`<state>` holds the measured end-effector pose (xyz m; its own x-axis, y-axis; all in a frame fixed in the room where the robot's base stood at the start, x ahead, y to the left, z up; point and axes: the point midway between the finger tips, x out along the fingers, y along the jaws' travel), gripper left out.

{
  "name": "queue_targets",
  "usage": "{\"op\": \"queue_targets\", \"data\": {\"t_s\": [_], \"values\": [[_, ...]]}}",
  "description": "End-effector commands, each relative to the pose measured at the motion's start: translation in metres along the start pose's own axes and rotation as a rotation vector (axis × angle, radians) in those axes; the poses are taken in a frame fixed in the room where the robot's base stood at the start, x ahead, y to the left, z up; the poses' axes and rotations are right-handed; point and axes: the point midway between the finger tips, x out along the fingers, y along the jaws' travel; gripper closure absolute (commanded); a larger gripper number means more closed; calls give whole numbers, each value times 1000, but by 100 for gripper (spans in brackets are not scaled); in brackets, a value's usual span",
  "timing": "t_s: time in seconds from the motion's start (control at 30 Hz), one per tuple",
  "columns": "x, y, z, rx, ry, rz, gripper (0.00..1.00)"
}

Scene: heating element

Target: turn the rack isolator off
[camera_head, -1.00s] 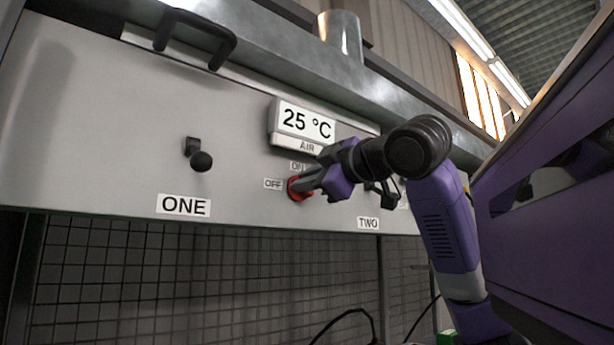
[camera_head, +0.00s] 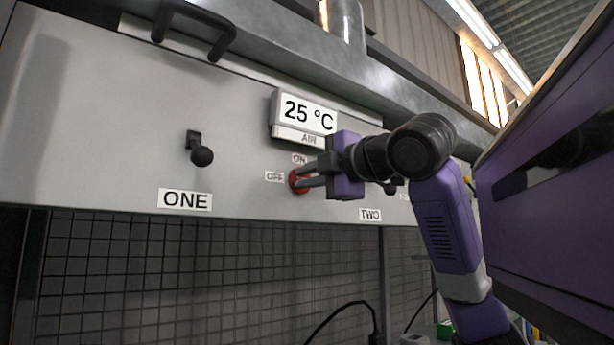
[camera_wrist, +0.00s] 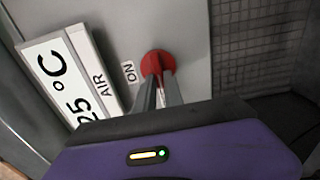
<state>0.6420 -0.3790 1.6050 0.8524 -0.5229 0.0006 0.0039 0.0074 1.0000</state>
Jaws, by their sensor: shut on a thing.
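The rack isolator is a red rotary knob (camera_head: 297,181) on the grey panel, with an ON label (camera_head: 299,159) above it and an OFF label (camera_head: 274,176) to its left. My gripper (camera_head: 305,181) reaches it from the right and is shut on it. In the wrist view the red knob (camera_wrist: 158,64) shows between and beyond the two grey fingers (camera_wrist: 159,85), with the ON label (camera_wrist: 129,72) just left of it. The fingers hide part of the knob, so I cannot tell its exact angle. The OFF label is not visible in the wrist view.
A display (camera_head: 303,114) reading 25 °C, marked AIR, sits just above the knob. A black lever (camera_head: 200,152) stands above label ONE (camera_head: 185,199). Another dark lever (camera_head: 391,186) near label TWO (camera_head: 370,214) is partly behind my arm. Wire mesh (camera_head: 200,270) lies below the panel.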

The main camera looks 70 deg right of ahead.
Motion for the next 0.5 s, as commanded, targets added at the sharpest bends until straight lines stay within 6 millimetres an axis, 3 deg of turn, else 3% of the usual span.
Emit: {"op": "queue_targets", "data": {"t_s": [0.4,0.43,0.5], "values": [[0,-3,-1,-9,1,-7,100],[0,-3,-1,-9,1,-7,83],[0,-3,-1,-9,1,-6,70]]}}
